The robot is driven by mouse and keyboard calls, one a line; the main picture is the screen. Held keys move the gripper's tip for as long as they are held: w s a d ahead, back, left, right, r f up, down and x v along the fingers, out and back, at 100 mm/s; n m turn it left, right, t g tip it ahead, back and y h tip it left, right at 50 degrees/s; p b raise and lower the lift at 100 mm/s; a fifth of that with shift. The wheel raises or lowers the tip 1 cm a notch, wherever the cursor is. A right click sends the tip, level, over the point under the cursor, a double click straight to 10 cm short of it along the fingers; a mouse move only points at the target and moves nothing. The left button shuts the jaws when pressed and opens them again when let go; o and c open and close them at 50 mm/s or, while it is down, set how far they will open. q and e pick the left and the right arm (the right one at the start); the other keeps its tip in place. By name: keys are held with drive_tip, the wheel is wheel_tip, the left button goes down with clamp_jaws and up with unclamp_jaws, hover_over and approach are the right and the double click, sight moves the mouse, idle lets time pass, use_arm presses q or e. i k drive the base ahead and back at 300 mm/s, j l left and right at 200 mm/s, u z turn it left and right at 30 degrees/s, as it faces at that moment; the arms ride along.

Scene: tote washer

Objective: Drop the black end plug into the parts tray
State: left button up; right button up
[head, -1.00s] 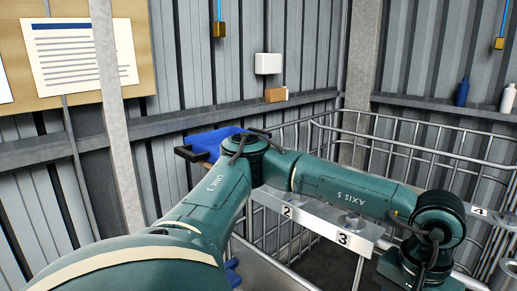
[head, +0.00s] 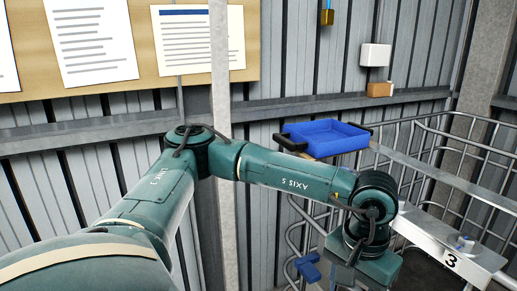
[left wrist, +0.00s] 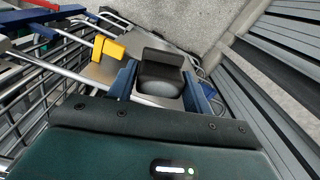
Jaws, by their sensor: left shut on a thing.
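The black end plug (left wrist: 162,72) shows in the left wrist view between the two blue fingers of my left gripper (left wrist: 160,88), which is shut on it. In the head view my left gripper (head: 308,268) is partly hidden at the bottom centre, and I cannot make out the plug there. A blue open tray (head: 335,142) with black handles, which looks like the parts tray, stands by the wall beyond my left arm. It looks empty, and my gripper is below it in the picture and apart from it. My right gripper is in neither view.
A metal rail with a plate numbered 3 (head: 452,261) bears a small grey and blue part (head: 464,242). Wire railings (head: 440,150) stand at the right. A grey post (head: 220,60) rises left of the tray. A yellow part (left wrist: 108,47) shows in the wrist view.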

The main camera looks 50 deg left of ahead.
sight(319, 141)
drive_tip(key=l+u, duration=0.1)
drive_tip(key=u, duration=1.35)
drive_tip(key=l, duration=0.35)
drive_tip(key=k+l, duration=0.15)
drive_tip(key=l, duration=0.2)
drive_tip(key=u, duration=0.05)
